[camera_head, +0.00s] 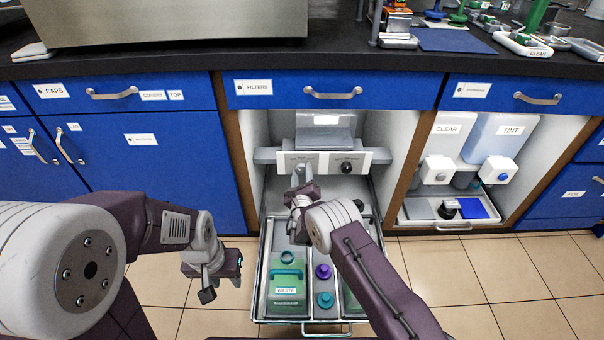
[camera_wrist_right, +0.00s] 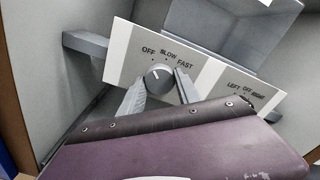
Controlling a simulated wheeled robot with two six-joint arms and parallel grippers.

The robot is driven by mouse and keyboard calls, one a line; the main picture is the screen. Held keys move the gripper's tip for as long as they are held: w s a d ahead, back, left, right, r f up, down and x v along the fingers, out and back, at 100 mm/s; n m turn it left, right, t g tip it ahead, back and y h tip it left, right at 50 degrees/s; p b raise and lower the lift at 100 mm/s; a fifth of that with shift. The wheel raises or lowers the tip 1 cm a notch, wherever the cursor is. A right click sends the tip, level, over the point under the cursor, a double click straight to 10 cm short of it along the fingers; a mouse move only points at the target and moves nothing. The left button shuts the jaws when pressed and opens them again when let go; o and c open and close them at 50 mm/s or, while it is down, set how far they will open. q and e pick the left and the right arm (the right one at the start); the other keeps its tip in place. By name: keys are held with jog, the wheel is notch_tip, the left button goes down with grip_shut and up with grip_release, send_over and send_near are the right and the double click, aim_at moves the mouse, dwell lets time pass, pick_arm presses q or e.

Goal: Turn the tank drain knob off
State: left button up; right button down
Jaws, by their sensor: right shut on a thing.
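My right gripper (camera_wrist_right: 160,88) is shut on this knob, one finger on each side. In the head view my right gripper (camera_head: 301,177) hides the knob at the left of the panel (camera_head: 368,156). A second knob (camera_head: 346,167) is at its right. My left gripper (camera_head: 207,290) hangs low at the left, away from the panel; its jaw state is unclear.
Below the panel, a pulled-out drawer (camera_head: 263,268) holds a green WASTE container (camera_head: 286,291), a purple cap (camera_head: 323,271) and a teal cap (camera_head: 325,300). CLEAR (camera_head: 447,128) and TINT (camera_head: 511,131) tanks stand in the right bay. Blue cabinets flank the bays.

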jog(key=shift+f, duration=0.1)
jog(key=c, duration=0.9)
grip_release()
jog(key=shift+o, duration=0.2)
jog(key=shift+s, duration=0.1)
jog(key=s+p, duration=0.5)
jog(key=s, duration=0.4)
jog(key=shift+p, duration=0.35)
